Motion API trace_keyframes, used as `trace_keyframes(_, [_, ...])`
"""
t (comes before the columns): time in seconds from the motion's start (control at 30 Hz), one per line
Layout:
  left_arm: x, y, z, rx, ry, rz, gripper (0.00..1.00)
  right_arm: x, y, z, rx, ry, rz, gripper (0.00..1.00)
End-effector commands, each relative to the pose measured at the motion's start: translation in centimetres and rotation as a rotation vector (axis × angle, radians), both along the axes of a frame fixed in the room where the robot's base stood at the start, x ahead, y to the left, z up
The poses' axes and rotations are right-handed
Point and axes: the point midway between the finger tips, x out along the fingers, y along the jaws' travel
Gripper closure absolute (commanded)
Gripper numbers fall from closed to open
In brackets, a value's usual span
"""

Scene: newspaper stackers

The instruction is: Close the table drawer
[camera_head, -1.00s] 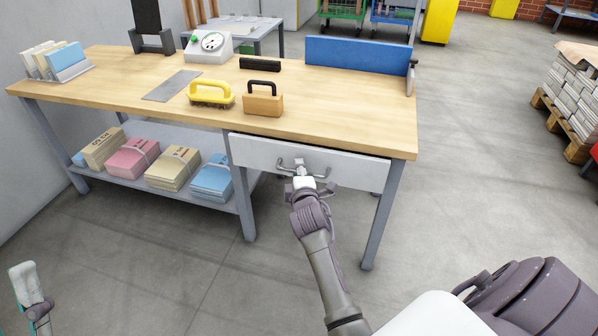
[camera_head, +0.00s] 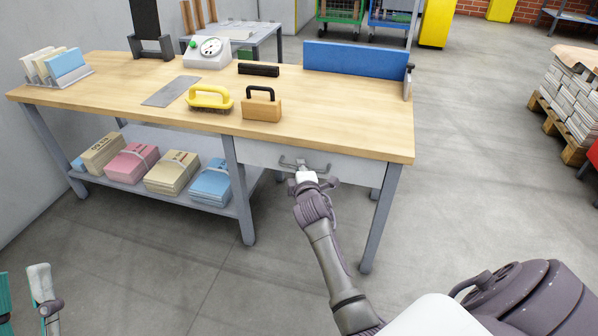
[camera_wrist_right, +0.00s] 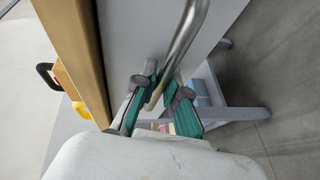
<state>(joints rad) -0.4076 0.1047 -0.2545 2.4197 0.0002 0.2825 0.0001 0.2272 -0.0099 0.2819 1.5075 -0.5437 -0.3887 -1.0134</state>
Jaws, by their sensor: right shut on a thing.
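The white drawer front (camera_head: 262,155) sits under the wooden tabletop, between the table legs and about level with them. Its metal bar handle (camera_head: 290,163) is also large in the right wrist view (camera_wrist_right: 183,40). My right gripper (camera_head: 304,171) is at the handle, in front of the drawer. In the right wrist view, its green-padded fingers (camera_wrist_right: 161,92) are on either side of the bar and shut on it. My left gripper (camera_head: 20,290) is at the lower left edge, partly cut off, with its fingers apart and empty, far from the drawer.
The workbench (camera_head: 330,120) holds a yellow-handled brush (camera_head: 210,97), a wooden block with a black handle (camera_head: 262,105) and a blue panel (camera_head: 355,60). Paper bundles (camera_head: 172,172) lie on the lower shelf (camera_head: 150,192). The floor in front is clear.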

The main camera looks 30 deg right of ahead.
Motion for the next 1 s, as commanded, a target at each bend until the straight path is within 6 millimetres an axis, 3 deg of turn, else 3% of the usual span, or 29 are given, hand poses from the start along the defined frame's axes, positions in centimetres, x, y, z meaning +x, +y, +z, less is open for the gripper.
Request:
trace_keyframes(0.17, [0.0, 0.0, 0.0, 0.0, -0.001, 0.0, 0.63, 0.1, -0.3, 0.4, -0.005, -0.006, -0.003, 1.0])
trace_keyframes(0.2, [0.0, 0.0, 0.0, -0.001, -0.002, 0.0, 0.63, 0.1, -0.3, 0.4, -0.005, -0.006, -0.004, 0.88])
trace_keyframes(0.37, [0.0, 0.0, 0.0, 0.0, -0.003, -0.001, 0.63, 0.1, -0.3, 0.4, -0.005, -0.006, -0.003, 0.63])
trace_keyframes(0.77, [-0.1, 0.0, 0.1, -0.001, -0.005, -0.001, 0.63, -0.3, -0.1, 0.4, -0.005, -0.006, -0.002, 0.63])
trace_keyframes(1.0, [-0.1, 0.0, 0.1, -0.001, -0.005, -0.001, 0.63, -3.6, 1.6, 1.0, -0.004, -0.005, -0.002, 0.63])
